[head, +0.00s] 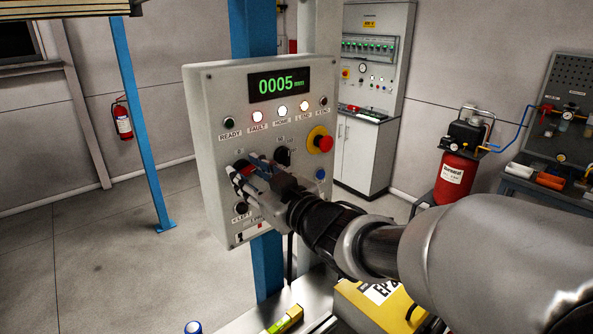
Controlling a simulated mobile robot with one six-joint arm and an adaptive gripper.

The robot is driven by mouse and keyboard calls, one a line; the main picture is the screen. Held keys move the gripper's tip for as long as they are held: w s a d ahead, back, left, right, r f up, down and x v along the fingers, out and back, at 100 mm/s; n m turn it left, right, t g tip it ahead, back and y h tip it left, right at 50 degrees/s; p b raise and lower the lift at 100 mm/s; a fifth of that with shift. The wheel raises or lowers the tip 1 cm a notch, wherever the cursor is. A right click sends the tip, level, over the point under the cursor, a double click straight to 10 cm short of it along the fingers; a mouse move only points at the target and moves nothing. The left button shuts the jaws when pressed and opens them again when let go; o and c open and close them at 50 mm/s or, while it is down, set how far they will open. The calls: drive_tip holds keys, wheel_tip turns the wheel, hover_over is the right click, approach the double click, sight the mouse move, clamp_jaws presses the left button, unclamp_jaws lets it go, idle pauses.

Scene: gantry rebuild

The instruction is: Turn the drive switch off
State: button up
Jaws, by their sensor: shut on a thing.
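A grey control panel (205,95) hangs on a blue post, with a green display reading 0005 mm. My gripper (243,172) is at the panel's lower left, its fingers against the face and shut on a small control there. This seems to be the drive switch, but the fingers hide most of it and its label, so I cannot tell its position. A black rotary knob (283,156) sits just right of the fingers, clear of them.
A red emergency stop on a yellow base (322,142) and a blue button (320,174) sit right of my gripper. A black button (241,208) is below it. A yellow case (375,305) lies under my arm. Open floor lies to the left.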

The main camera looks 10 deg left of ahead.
drive_tip(key=n+b, duration=0.4)
drive_tip(key=shift+f+n, duration=0.15)
drive_tip(key=shift+n, duration=0.15)
drive_tip(key=n+b, duration=0.3)
drive_tip(key=shift+n+b, duration=0.3)
drive_tip(key=shift+n, duration=0.1)
drive_tip(key=n+b, duration=0.2)
drive_tip(key=n, duration=0.1)
drive_tip(key=shift+n+b, duration=1.35)
drive_tip(key=shift+n, duration=0.65)
drive_tip(key=o, duration=1.1)
drive_tip(key=shift+c, duration=0.2)
